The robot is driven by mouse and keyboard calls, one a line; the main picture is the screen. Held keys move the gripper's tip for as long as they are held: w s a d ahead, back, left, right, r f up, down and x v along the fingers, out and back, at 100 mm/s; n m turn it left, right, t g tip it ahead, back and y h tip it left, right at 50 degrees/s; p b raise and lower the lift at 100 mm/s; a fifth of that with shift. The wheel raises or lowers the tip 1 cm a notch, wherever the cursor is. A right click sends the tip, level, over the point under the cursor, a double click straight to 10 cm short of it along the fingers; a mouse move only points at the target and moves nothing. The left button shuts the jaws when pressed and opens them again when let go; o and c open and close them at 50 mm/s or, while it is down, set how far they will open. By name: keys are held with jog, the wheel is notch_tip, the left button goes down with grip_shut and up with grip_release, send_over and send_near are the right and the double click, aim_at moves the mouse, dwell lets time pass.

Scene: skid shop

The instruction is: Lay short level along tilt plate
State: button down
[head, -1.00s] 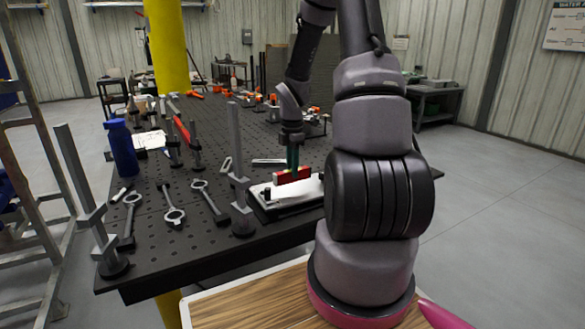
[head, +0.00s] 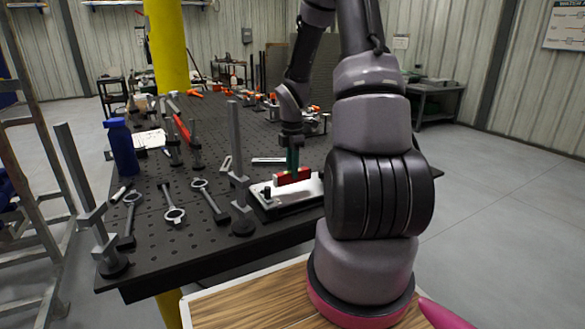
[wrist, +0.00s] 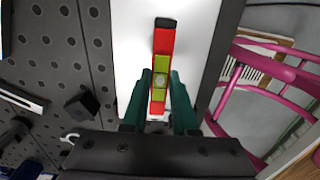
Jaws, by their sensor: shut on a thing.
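The short level (wrist: 164,42) is red with a yellow-green vial in its middle and a dark end. In the head view the level (head: 292,177) is at the white top of the tilt plate (head: 285,197), roughly along its length. The tilt plate sits in a dark base near the table's front edge, with a black knob at its left end. In the wrist view the level lies over the white plate (wrist: 203,35), lengthwise. My gripper (wrist: 160,82) has its green fingers shut on the level. I cannot tell whether the level's underside touches the plate.
Upright grey posts (head: 238,150) stand left of the plate on the perforated black table (head: 215,260). Several grey clamp tools lie beside them. A blue bottle (head: 122,147) stands at the left edge. Clamps with orange parts crowd the back.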

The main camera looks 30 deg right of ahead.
jog(key=shift+f, duration=0.95)
jog(key=shift+c, duration=1.8)
grip_release()
jog(key=shift+r, duration=3.55)
